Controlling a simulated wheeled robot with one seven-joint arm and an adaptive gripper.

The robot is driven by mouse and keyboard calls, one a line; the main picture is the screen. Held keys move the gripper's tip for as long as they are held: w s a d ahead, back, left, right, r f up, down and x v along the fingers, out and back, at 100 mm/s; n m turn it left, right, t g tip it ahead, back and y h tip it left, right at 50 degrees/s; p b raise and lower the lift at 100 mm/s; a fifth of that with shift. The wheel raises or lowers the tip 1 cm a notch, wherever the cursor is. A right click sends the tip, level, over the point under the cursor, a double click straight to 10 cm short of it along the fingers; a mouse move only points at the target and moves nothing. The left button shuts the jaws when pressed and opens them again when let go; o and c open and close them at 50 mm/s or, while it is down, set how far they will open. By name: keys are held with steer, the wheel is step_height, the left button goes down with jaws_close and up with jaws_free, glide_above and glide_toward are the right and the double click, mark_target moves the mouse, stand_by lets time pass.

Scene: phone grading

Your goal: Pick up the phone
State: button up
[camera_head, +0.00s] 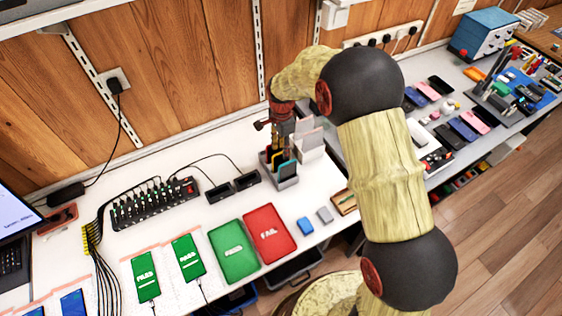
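My arm reaches across the white bench, and my gripper (281,128) points down at the back, just above or at a dark slotted holder (287,184). Phones stand upright in the holder; one with a teal face (287,169) shows at its front. The fingertips are small and partly merge with the phones, so I cannot tell whether they are open or touch one. Two phones with green screens (146,275) (188,258) lie flat at the front left. A blue-screened phone (73,303) is at the lower left edge.
A green mat (233,262) and a red mat marked FAIL (269,234) lie at the front. A black multi-port hub (155,204) with cables is to the left. White cards (310,140) stand right behind the holder. My arm hides part of the right bench, where more phones (440,86) lie.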

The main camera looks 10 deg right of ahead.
mark_target(281, 161)
step_height(281, 161, down, 9)
steer(key=shift+w+a+r+b, duration=0.1)
steer(key=shift+r+b, duration=0.1)
steer(key=shift+b, duration=0.45)
steer(key=shift+c, duration=1.1)
jaws_close()
steer(key=shift+r, duration=0.1)
